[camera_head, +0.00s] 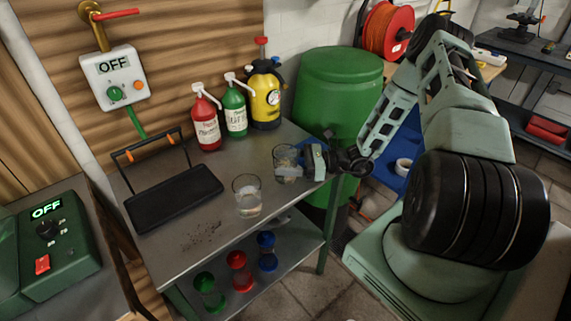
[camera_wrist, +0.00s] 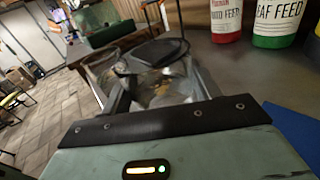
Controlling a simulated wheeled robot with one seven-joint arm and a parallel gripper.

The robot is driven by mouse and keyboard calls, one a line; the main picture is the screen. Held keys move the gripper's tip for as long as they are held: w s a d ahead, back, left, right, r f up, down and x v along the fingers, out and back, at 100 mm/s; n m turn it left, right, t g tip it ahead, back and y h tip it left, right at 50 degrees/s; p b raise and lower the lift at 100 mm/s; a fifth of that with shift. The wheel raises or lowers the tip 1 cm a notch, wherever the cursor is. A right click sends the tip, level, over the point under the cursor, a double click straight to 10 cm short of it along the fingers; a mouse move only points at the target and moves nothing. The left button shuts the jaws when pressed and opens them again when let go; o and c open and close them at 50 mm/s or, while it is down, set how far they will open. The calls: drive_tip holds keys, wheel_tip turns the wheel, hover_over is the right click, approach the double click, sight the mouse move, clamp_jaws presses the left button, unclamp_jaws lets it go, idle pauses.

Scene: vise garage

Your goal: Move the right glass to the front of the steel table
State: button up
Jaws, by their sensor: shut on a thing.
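The right glass (camera_head: 286,158) is a clear tumbler standing near the right edge of the steel table (camera_head: 165,240). My gripper (camera_head: 302,163) reaches in from the right and is shut on this glass. In the wrist view, the held glass (camera_wrist: 158,85) sits between the fingers of my gripper (camera_wrist: 150,95), with something brownish showing through it. Whether its base touches the table is hard to tell. The left glass (camera_head: 247,196) stands apart, to the left and nearer the front edge, with some clear content.
A red bottle (camera_head: 207,125), a green bottle (camera_head: 235,112) and a yellow sprayer (camera_head: 265,98) line the table's back. A black tray (camera_head: 172,197) lies on the left. Dark crumbs (camera_head: 202,236) lie near the front. A green barrel (camera_head: 335,95) stands behind.

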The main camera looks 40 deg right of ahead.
drive_tip(key=shift+f, duration=0.4)
drive_tip(key=shift+f, duration=0.1)
drive_tip(key=o, duration=1.2)
drive_tip(key=shift+o, duration=0.2)
drive_tip(key=shift+r, duration=0.2)
drive_tip(key=b+v, duration=0.3)
drive_tip(key=v, duration=0.9)
drive_tip(key=shift+d+f, duration=0.1)
drive_tip(key=shift+f, duration=0.05)
